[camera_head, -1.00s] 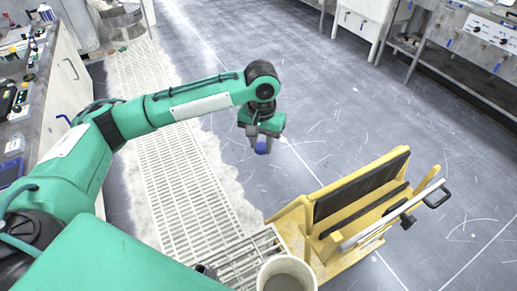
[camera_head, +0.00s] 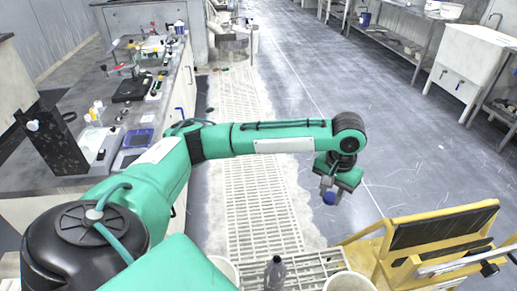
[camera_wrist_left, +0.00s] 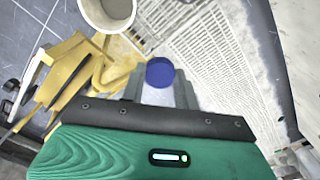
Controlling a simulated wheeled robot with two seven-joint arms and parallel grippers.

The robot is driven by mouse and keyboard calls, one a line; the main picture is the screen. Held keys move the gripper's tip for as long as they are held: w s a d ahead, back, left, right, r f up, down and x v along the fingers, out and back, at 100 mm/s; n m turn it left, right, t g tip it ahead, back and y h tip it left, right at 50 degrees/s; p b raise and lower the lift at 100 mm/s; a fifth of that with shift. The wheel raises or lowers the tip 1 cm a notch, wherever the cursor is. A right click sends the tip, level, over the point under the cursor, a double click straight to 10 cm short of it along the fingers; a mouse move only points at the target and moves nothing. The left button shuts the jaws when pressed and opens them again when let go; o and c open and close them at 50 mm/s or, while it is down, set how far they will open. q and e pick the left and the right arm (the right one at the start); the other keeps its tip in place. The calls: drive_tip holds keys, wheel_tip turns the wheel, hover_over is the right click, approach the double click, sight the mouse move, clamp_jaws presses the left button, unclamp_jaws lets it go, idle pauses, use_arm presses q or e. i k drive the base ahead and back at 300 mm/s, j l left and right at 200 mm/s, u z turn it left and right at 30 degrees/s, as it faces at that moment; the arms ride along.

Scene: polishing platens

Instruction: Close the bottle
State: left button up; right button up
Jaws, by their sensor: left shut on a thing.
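My left gripper (camera_head: 330,191) is shut on a small round blue cap (camera_head: 329,198) and holds it in the air above the floor grating. In the left wrist view the blue cap (camera_wrist_left: 160,72) sits between the two grey fingers of the gripper (camera_wrist_left: 160,88). A grey bottle (camera_head: 275,273) stands upright at the bottom of the head view, well below and left of the gripper. Its top is narrow; I cannot tell from here whether it is open. My right gripper does not show.
White buckets (camera_head: 349,283) stand beside the bottle on a slatted rack (camera_head: 307,266). A yellow cart (camera_head: 440,238) with a black panel stands at the right. A cluttered counter (camera_head: 60,182) is at the left. The floor grating (camera_head: 262,200) is clear.

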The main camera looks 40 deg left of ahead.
sight(276, 270)
drive_tip(key=u, duration=1.65)
drive_tip(key=k+l, duration=0.1)
drive_tip(key=l, duration=0.2)
drive_tip(key=k+l, duration=0.1)
drive_tip(key=l, duration=0.15)
drive_tip(key=k+l, duration=0.1)
drive_tip(key=l, duration=0.2)
drive_tip(key=u, duration=0.05)
